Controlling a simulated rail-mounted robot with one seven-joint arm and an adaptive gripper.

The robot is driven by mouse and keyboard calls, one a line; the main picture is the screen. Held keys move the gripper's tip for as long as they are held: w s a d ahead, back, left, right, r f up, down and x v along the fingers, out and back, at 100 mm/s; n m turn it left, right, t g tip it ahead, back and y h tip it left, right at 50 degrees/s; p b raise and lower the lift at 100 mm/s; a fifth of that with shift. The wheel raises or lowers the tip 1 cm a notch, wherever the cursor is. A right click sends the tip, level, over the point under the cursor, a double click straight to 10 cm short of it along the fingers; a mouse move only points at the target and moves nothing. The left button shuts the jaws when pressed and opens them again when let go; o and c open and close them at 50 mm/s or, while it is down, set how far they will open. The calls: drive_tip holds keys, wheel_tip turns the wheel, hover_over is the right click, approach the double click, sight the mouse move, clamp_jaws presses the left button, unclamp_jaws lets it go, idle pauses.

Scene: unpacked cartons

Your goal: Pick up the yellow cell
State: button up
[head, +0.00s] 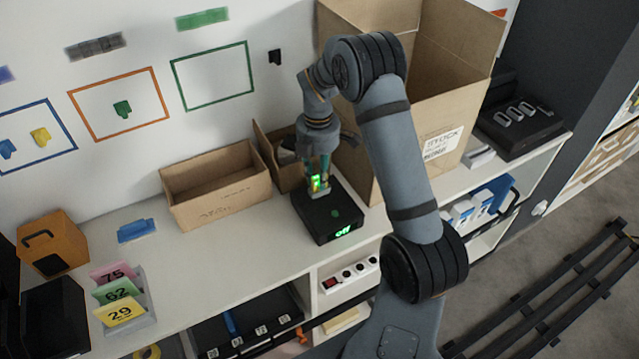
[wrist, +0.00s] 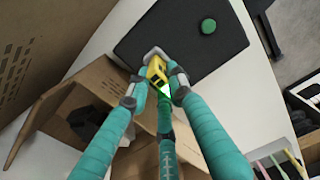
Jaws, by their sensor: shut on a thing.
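The yellow cell (wrist: 157,70) is between the fingertips of my gripper (wrist: 156,88) in the wrist view. My gripper is shut on it, with teal fingers on both sides. The cell's far end is at a light grey socket on the edge of a black box (wrist: 190,25); I cannot tell whether it still touches the socket. In the head view my gripper (head: 318,178) points down over the black box (head: 320,222), with a green-lit spot at the fingertips. The black box has a round green button (wrist: 208,26) and a green display reading "off".
A low open carton (head: 215,190) stands left of the black box, and a smaller open carton (head: 280,165) is just behind it. A tall carton (head: 440,140) stands close on the right. The white shelf top is clear in front of the low carton.

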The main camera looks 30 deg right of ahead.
sight(318, 175)
clamp_jaws()
drive_tip(key=shift+r, duration=0.15)
wheel_tip(318, 175, up, 10)
drive_tip(key=shift+f+b, duration=0.15)
drive_tip(key=shift+b, duration=0.3)
idle(0.3)
